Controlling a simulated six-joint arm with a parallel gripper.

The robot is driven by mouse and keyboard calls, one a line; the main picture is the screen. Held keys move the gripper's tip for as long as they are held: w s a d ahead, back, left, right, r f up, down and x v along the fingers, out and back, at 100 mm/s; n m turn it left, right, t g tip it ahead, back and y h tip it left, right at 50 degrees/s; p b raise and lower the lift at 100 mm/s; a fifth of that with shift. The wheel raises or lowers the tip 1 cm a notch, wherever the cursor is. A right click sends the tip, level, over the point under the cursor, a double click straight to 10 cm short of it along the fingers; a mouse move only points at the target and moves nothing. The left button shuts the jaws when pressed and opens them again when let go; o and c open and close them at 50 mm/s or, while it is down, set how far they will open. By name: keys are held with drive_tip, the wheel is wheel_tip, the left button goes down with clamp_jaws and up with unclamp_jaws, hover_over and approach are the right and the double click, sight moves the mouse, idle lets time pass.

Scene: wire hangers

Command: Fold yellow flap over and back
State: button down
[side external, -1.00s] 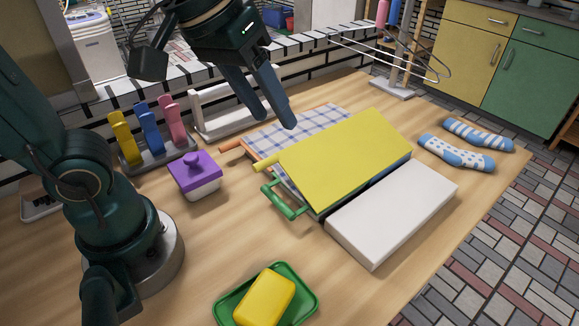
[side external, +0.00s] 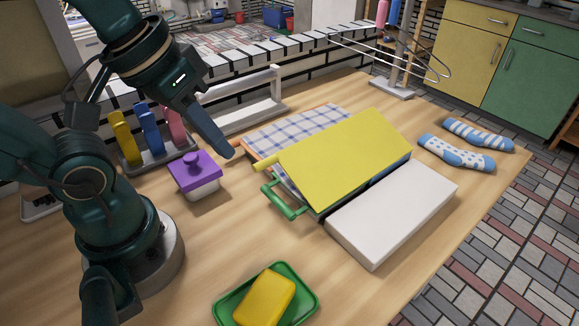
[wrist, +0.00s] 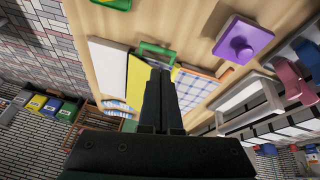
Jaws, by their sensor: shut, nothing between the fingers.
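The yellow flap (side external: 345,150) is a flat panel. It lies sloped, with its lower edge beside a white block, and a small yellow tab (side external: 265,162) sticks out at its left. A green handle (side external: 284,203) juts from under its front left side. The flap also shows in the wrist view (wrist: 139,82), partly hidden by my fingers. My gripper (side external: 229,153) is shut and empty, pointing down and right. In the side view its tip is left of the flap and the yellow tab, near the orange edge of the checked cloth; I cannot tell its height.
The white block (side external: 392,212) lies right of the flap. A blue-checked cloth (side external: 292,132) lies behind it. A purple-lidded box (side external: 195,174) stands left, close to my gripper. Socks (side external: 458,152) lie at the right; a yellow block on a green tray (side external: 266,297) is in front.

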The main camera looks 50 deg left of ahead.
drive_tip(key=w+a+f+n+g+h, duration=0.1)
drive_tip(key=w+a+n+g+h, duration=0.35)
drive_tip(key=w+a+n, duration=0.45)
drive_tip(key=s+a+f+n+h, duration=0.1)
drive_tip(key=a+f+n+h, duration=0.2)
drive_tip(key=a+f+n, duration=0.35)
drive_tip(key=x, duration=1)
drive_tip(key=shift+s+d, duration=0.2)
drive_tip(key=shift+s, duration=0.1)
drive_tip(key=r, duration=0.1)
drive_tip(key=d+r, duration=0.1)
drive_tip(key=shift+d+r, duration=0.2)
drive_tip(key=shift+r, duration=0.05)
drive_tip(key=shift+d+r, duration=0.3)
drive_tip(key=shift+r, duration=0.15)
drive_tip(key=shift+r, duration=0.1)
drive_tip(key=shift+d+r+y, duration=0.15)
drive_tip(key=shift+r+y, duration=0.25)
drive_tip(key=shift+y, duration=0.15)
